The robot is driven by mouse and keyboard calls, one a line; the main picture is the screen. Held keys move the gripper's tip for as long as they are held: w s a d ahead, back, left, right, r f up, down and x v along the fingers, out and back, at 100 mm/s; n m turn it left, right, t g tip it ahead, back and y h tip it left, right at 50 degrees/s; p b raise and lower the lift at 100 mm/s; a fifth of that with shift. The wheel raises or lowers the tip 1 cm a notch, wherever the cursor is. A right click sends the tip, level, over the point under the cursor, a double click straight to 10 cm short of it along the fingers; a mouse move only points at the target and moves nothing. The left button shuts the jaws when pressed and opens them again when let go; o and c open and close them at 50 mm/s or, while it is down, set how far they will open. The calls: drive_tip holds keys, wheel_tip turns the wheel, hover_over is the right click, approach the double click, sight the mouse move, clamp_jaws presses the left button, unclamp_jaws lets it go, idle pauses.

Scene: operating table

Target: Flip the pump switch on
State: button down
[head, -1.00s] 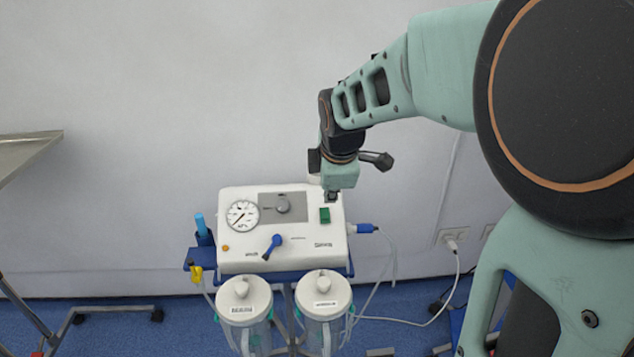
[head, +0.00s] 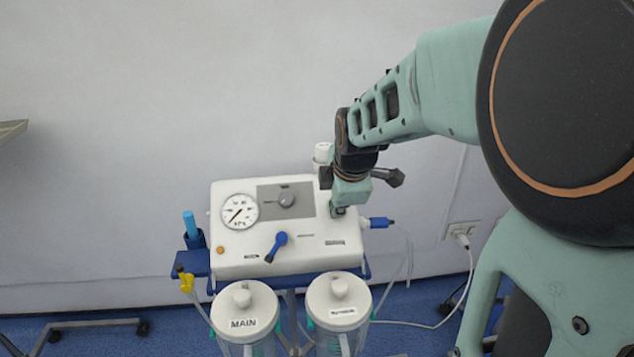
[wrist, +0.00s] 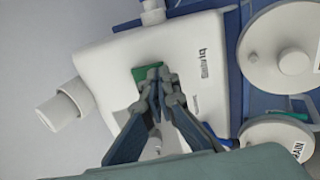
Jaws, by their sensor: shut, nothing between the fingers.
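The white pump unit (head: 290,245) stands in the middle of the head view, with a round gauge, a grey knob and a blue lever on its top. The green switch (wrist: 146,73) shows in the wrist view on the white panel, partly covered by my fingertips. My gripper (wrist: 160,76) is shut and empty, with its tips at the switch; I cannot tell whether they touch it. In the head view my gripper (head: 338,211) points down at the panel's right part and hides the switch. The switch's position cannot be made out.
Two lidded canisters (head: 245,308) hang at the pump's front. A blue connector (head: 378,222) with pale tubing sticks out on the right. A blue holder (head: 193,260) is on the left. The wall (head: 120,120) is close behind. A wall socket (head: 461,234) has a cable.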

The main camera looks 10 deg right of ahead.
drive_tip(key=shift+w+f, duration=0.1)
drive_tip(key=shift+f, duration=0.15)
drive_tip(key=shift+f, duration=0.45)
drive_tip(key=shift+w+r+p, duration=0.1)
drive_tip(key=shift+r+p, duration=0.65)
drive_tip(key=shift+r, duration=0.15)
